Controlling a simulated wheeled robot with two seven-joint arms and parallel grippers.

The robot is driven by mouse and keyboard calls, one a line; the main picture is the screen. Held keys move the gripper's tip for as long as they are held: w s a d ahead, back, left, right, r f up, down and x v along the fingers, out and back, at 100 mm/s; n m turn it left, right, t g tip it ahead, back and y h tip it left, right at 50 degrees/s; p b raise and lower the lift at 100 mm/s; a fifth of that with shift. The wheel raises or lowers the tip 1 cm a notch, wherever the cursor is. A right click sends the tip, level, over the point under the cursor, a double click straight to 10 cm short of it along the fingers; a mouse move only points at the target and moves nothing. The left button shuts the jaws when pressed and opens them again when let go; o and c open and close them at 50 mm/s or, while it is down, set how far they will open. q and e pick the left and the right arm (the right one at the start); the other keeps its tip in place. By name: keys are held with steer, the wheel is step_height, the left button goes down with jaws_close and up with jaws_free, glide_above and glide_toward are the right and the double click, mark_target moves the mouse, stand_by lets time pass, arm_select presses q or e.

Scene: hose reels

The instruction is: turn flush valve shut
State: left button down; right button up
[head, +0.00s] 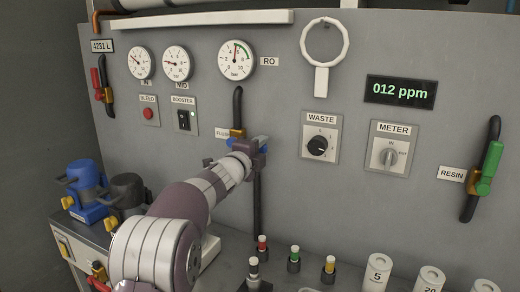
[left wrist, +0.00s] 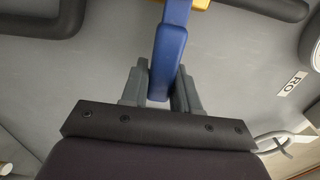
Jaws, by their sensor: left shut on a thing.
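The flush valve (head: 239,133) is on the grey panel, right of the partly covered "FLUSH" label (head: 222,133). It has a brass body on a dark pipe, and a blue lever handle. My left gripper (head: 262,146) is at the valve and hides part of it in the head view. In the left wrist view the blue handle (left wrist: 168,50) runs down between the two grey fingers of my left gripper (left wrist: 159,88), which is shut on it. The handle's exact angle is hard to tell in the head view. My right gripper is not in view.
Gauges (head: 236,59), a waste knob (head: 318,146) and a meter knob (head: 389,158) are on the panel. A green-handled resin valve (head: 488,168) is at the right, a red-handled valve (head: 97,78) at the left. Small bottles (head: 294,258) and white cylinders (head: 377,274) stand below.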

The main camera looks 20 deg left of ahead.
arm_select(q)
steer(key=c, duration=0.9)
jaws_free()
steer(key=shift+f, duration=0.1)
steer(key=s, duration=0.8)
steer(key=s+a+b, duration=0.1)
steer(key=s, duration=0.3)
steer(key=shift+s, duration=0.35)
